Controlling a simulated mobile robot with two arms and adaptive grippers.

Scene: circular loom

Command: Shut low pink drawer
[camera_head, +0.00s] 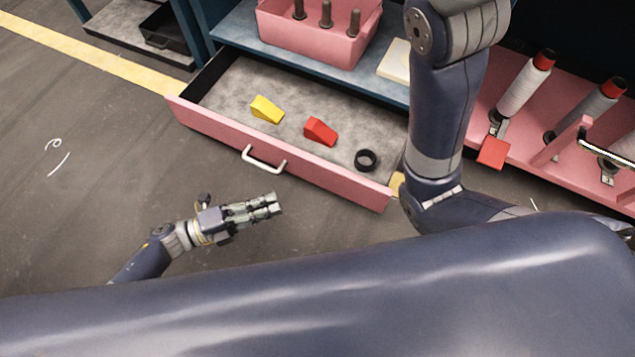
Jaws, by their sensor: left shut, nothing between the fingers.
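The low pink drawer (215,129) stands pulled out from a blue-framed shelf unit, with a white bar handle (263,161) on its front. In its grey-lined tray lie a yellow wedge-like piece (266,108), a red wedge-like piece (320,130) and a black ring (366,159). My left gripper (277,203) is shut and empty, in front of the drawer and just below the handle in the picture, apart from it. My right arm hides the area past the drawer's right end; its gripper does not show.
A blue shelf (240,37) above the drawer holds a pink box (318,37) with dark pegs and a cream block (397,62). A pink rack with spools (522,90) stands at the right. Grey floor (80,180) at the left is clear.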

